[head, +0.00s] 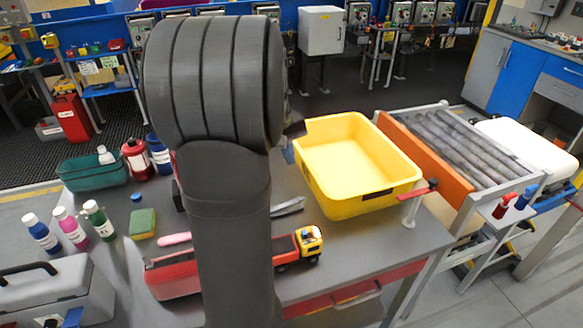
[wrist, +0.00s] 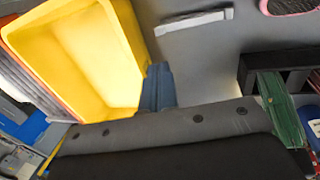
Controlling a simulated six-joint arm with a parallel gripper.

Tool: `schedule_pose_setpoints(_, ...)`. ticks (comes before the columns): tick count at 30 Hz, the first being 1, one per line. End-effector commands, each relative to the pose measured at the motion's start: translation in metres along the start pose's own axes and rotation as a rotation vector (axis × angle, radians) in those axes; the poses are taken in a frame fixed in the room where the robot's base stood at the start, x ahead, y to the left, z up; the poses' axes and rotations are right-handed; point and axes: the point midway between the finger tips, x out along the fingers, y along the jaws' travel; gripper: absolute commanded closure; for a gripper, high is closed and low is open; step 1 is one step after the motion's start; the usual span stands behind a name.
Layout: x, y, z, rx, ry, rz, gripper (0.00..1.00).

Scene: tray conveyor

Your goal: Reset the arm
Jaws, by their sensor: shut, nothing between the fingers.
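My gripper (wrist: 158,86) shows in the wrist view as two blue fingers pressed together with nothing between them. It is above the grey table, beside the yellow tray (wrist: 128,20), and appears apart from it. In the head view my dark arm stands upright across the middle and hides most of the gripper. A small blue part of my gripper (head: 288,153) shows at the arm's right, by the tray's left edge. The yellow tray (head: 350,160) is empty and sits on the table at the roller conveyor's side.
A roller conveyor (head: 455,145) with an orange side board lies right of the tray. A toy truck (head: 298,248), a sponge (head: 142,223), several bottles, a green bin (head: 92,172) and a grey toolbox (head: 50,295) crowd the table. A pale bar (wrist: 194,21) lies near the tray.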

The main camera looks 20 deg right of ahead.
Motion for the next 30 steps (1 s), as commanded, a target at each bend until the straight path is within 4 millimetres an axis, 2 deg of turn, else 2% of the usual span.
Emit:
schedule_pose_setpoints(6, -0.007, 0.000, 0.000, 0.000, -0.002, -0.001, 1.00)
schedule_pose_setpoints(17, -0.002, 0.000, 0.000, 0.000, -0.002, -0.001, 1.00)
schedule_pose_setpoints(23, 0.027, -0.002, 0.001, 0.000, -0.006, -0.002, 1.00)
schedule_pose_setpoints(30, 0.075, -0.004, 0.001, 0.000, -0.005, -0.002, 1.00)
